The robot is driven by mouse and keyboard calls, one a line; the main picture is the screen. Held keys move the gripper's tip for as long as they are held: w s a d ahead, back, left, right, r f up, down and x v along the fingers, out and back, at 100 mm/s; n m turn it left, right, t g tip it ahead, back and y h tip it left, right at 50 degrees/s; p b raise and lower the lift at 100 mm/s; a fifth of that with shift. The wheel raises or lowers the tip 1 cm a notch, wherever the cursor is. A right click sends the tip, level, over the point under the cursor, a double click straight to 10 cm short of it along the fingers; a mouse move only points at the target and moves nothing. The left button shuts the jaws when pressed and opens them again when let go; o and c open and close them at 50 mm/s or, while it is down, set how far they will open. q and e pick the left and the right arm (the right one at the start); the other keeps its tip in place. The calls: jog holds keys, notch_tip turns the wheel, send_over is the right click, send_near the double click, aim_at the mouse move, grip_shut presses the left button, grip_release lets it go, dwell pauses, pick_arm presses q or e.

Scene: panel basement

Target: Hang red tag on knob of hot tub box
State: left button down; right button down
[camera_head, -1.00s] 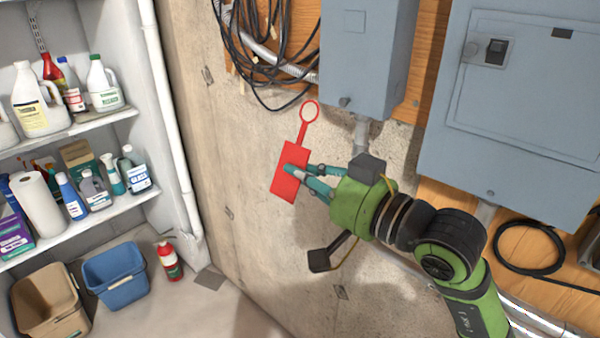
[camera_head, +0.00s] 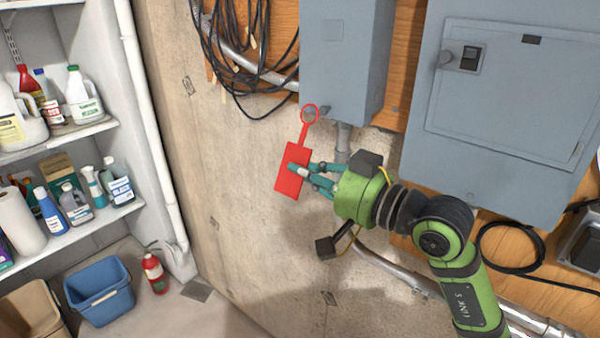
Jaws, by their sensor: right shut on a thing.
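The red tag (camera_head: 292,169) has a flat rectangular body and a ring (camera_head: 310,115) on a short stem at its top. My right gripper (camera_head: 298,169) is shut on the tag's body and holds it nearly upright, tilted a little right. In the picture the ring overlaps the lower left edge of a narrow grey box (camera_head: 345,60). A small dark knob low on that box shows at the ring, partly within its outline; I cannot tell whether the ring is around it or in front of it. My left gripper is not in view.
A large grey panel (camera_head: 505,110) with a dark switch is at the right. Black cables (camera_head: 245,60) hang left of the narrow box. Bare concrete wall lies below the tag.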

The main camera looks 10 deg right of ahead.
jog(key=shift+w+d+f+b, duration=0.25)
jog(key=shift+w+d+b, duration=0.4)
jog(key=shift+d, duration=0.15)
jog(key=shift+w+d+f+b, duration=0.2)
jog(key=shift+w+d+b, duration=0.45)
jog(key=shift+d, duration=0.15)
dwell(0.3)
jog(key=c, duration=1.3)
grip_release()
